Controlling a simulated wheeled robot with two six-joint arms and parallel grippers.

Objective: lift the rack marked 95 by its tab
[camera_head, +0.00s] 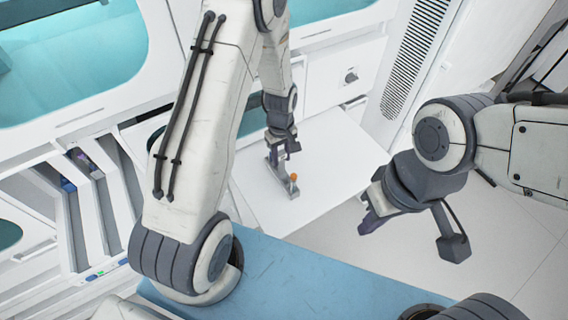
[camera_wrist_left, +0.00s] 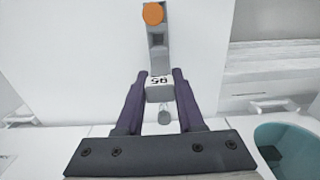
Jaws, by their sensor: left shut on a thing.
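The rack marked 95 (camera_head: 281,182) is a narrow grey piece on a white table in the head view. It also shows in the left wrist view (camera_wrist_left: 157,55), with its 95 label upside down and an orange round end (camera_wrist_left: 153,14) at the far end. I cannot tell whether the rack touches the table. My right gripper (camera_head: 372,212) is away to the right; its finger gap is hidden.
The white table (camera_head: 325,160) is bare around the rack. A blue surface (camera_head: 290,275) lies in front. White slotted shelving (camera_head: 95,215) stands at the left, and white cabinets with a knob (camera_head: 350,77) stand behind. A teal rounded opening (camera_wrist_left: 290,150) shows at the lower right of the wrist view.

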